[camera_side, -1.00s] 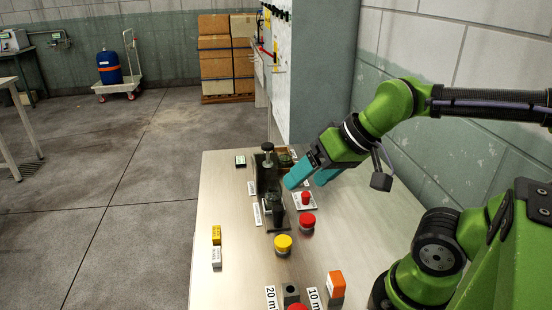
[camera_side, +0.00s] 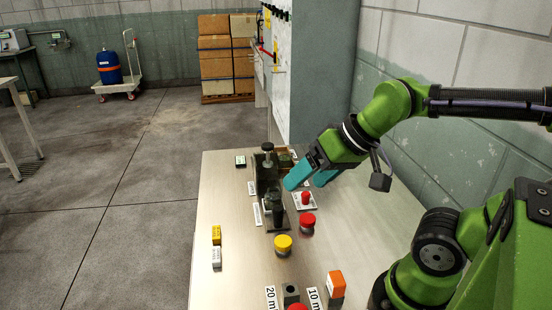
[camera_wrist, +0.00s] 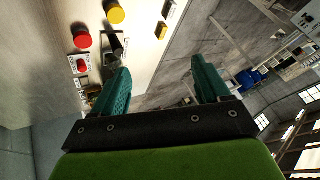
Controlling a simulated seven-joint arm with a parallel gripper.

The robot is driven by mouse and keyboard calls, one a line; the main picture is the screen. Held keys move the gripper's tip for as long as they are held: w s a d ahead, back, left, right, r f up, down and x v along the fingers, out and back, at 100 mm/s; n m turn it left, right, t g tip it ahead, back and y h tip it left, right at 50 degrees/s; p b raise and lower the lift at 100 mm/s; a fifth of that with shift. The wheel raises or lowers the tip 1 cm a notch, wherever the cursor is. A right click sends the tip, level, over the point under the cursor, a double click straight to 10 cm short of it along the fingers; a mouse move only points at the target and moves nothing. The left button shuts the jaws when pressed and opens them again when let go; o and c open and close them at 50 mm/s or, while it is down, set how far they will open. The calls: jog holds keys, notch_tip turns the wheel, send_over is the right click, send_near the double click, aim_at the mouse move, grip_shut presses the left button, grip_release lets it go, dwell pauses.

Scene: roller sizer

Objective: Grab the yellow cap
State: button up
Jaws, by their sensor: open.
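The yellow cap (camera_side: 283,242) sits on a short grey base on the table, in front of the dark press-like device. It also shows at the top of the wrist view (camera_wrist: 115,13). My gripper (camera_side: 306,182) is open and empty, with teal fingers, above the far part of the table. It is behind and to the right of the yellow cap, well apart from it. In the wrist view the two fingers of my gripper (camera_wrist: 160,78) are spread with nothing between them.
A red cap (camera_side: 308,220) stands near the yellow cap, towards my gripper. The dark device (camera_side: 268,185) stands beside my fingers. An orange-topped block (camera_side: 336,284) is at the front right. A yellow block (camera_side: 216,235) lies at the left; the table between is clear.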

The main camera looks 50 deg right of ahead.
jog(key=w+d+f+g+h, duration=0.2)
jog(key=w+f+g, duration=0.4)
jog(key=w+g, duration=0.15)
send_over(282, 240)
jog(key=f, duration=1.1)
jog(key=shift+s+a+f, duration=0.15)
jog(key=shift+s+a, duration=0.15)
jog(key=shift+s, duration=0.1)
jog(key=shift+w+d+f, duration=0.1)
jog(key=shift+w+f, duration=0.05)
jog(key=shift+f, duration=0.75)
jog(key=shift+w+d+f, duration=0.1)
jog(key=shift+f, duration=0.8)
jog(key=shift+w+d+f, duration=0.1)
jog(key=shift+w+f, duration=0.05)
jog(key=shift+f, duration=0.75)
